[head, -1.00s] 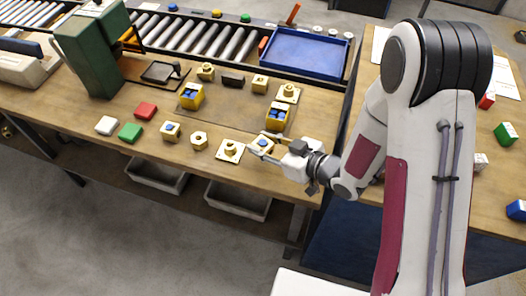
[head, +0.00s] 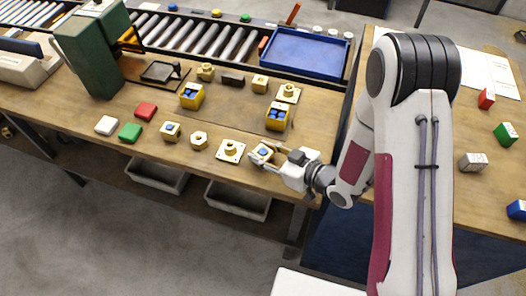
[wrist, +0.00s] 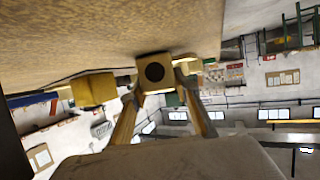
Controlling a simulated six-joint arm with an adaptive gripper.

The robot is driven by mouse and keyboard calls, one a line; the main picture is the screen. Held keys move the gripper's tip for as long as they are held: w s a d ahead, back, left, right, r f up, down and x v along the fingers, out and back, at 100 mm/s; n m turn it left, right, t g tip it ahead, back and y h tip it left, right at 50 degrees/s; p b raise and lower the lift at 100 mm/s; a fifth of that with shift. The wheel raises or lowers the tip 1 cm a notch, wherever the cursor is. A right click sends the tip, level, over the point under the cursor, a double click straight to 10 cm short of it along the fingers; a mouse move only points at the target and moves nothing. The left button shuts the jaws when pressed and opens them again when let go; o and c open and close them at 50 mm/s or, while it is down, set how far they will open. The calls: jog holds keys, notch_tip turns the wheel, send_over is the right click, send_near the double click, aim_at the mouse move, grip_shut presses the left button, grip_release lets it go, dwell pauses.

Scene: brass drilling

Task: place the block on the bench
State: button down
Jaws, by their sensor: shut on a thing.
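A small brass-coloured block (head: 263,153) with a blue top sits between the fingers of my gripper (head: 264,155), which is shut on it. In the wrist view the fingers of my gripper (wrist: 158,90) close on both sides of the block (wrist: 154,73), and a dark round hole shows on its face. The block is at the front right part of the wooden bench (head: 225,112), just right of a square flanged brass part (head: 230,150). I cannot tell whether the block touches the bench top. The bench surface (wrist: 90,35) fills the upper left of the wrist view.
A yellow box with blue inserts (head: 277,117) stands behind my gripper. Several brass parts, including a hex piece (head: 198,140), stand to the left. A blue tray (head: 305,55) and a roller conveyor (head: 205,38) lie at the back. A green machine (head: 92,55) stands at left.

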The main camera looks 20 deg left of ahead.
jog(key=shift+f, duration=0.1)
jog(key=c, duration=1.5)
grip_release()
jog(key=shift+v, duration=3.8)
jog(key=shift+r, duration=0.2)
